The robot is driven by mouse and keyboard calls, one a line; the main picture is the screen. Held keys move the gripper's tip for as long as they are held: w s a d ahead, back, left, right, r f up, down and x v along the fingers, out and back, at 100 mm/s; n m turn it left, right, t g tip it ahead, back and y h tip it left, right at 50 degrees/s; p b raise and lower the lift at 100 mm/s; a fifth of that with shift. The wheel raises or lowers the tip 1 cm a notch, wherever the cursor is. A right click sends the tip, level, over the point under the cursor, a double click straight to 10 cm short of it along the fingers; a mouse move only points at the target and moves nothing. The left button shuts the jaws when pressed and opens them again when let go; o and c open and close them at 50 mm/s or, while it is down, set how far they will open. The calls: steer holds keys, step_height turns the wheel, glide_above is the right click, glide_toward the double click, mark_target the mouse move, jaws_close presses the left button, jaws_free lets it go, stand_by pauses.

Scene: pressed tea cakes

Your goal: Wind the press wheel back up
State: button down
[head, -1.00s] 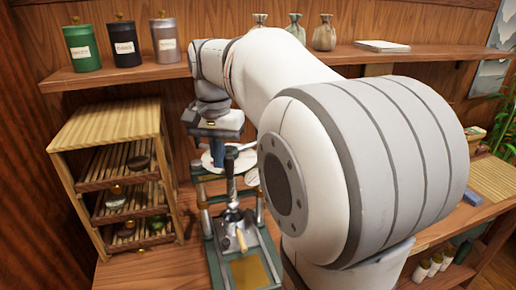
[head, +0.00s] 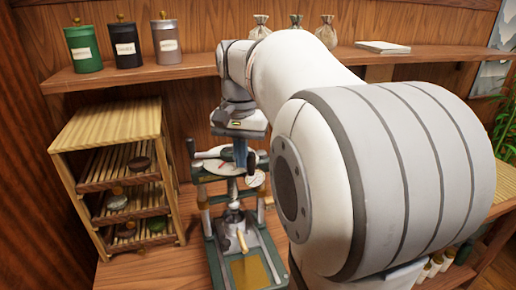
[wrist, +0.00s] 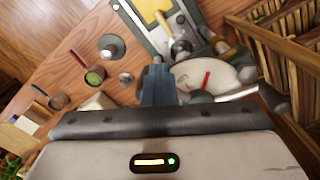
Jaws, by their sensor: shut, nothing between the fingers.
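The press (head: 262,222) has a green frame, and its base shows below my arm in the head view. Its press wheel (head: 212,167) lies flat on top, with a pale face and a red mark; it also shows in the wrist view (wrist: 192,74). A small dark handle (head: 262,156) shows at the right side of the wheel. My gripper (head: 241,165) points down over the wheel's right part, shut and empty. In the wrist view my gripper (wrist: 158,70) is left of the pale face. I cannot tell whether it touches the wheel.
A wooden rack (head: 105,115) with several trays of tea cakes stands close left of the press. A shelf (head: 200,72) with tins and tied bags runs behind.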

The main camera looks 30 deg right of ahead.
steer(key=shift+s+d, duration=0.1)
steer(key=shift+d, duration=0.15)
steer(key=d+p, duration=0.1)
steer(key=d, duration=0.2)
steer(key=shift+d, duration=0.15)
steer(key=shift+w+d, duration=0.2)
steer(key=shift+w, duration=0.05)
stand_by(0.5)
steer(key=shift+w+d+p, duration=0.3)
steer(key=shift+d+p, duration=0.05)
steer(key=shift+d, duration=0.35)
steer(key=shift+w+d+p, duration=0.3)
steer(key=shift+d+p, duration=0.05)
steer(key=shift+d, duration=0.3)
